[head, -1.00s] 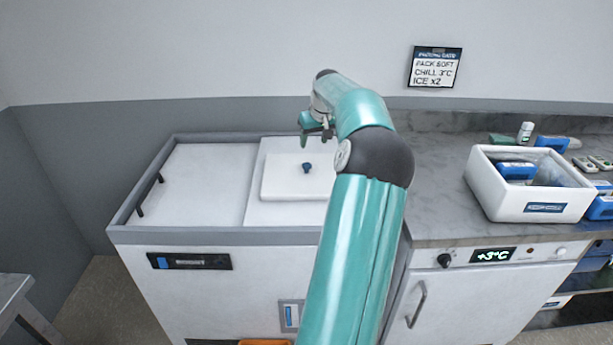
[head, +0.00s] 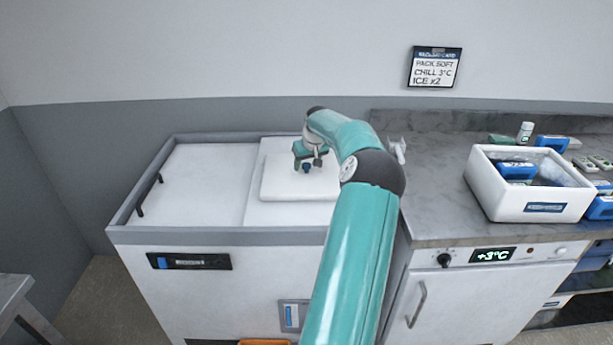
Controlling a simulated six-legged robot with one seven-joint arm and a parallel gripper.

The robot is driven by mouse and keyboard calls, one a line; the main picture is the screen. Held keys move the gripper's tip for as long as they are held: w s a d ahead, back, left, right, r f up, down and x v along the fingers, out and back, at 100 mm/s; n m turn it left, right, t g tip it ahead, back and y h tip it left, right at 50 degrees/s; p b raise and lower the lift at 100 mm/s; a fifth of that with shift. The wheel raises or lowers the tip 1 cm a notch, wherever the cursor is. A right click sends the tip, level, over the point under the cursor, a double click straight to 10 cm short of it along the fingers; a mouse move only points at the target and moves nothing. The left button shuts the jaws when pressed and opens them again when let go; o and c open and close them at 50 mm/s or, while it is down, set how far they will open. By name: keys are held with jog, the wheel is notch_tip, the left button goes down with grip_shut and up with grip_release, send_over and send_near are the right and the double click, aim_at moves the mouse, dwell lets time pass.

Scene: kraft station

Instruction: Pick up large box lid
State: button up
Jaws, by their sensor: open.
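The large box lid (head: 283,183) is a white slab with a small dark blue knob (head: 306,168) on top. It lies flat on the right part of the white chest top, and my arm hides its right side. My gripper (head: 308,164) is open, pointing down just above and around the knob. I cannot tell whether a finger touches the knob.
The white chest (head: 207,180) has a grey rim and a dark handle at left. A marble counter (head: 440,205) stands at right, with an open white box (head: 530,208) holding blue packs. A white bottle (head: 525,131) and other small items stand behind it. The chest's left top is clear.

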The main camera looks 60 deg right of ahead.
grip_shut()
jog(key=shift+r, duration=0.45)
notch_tip(320, 180, up, 2)
jog(key=s+a+r, duration=0.8)
jog(key=s+r, duration=0.2)
jog(key=s, duration=0.2)
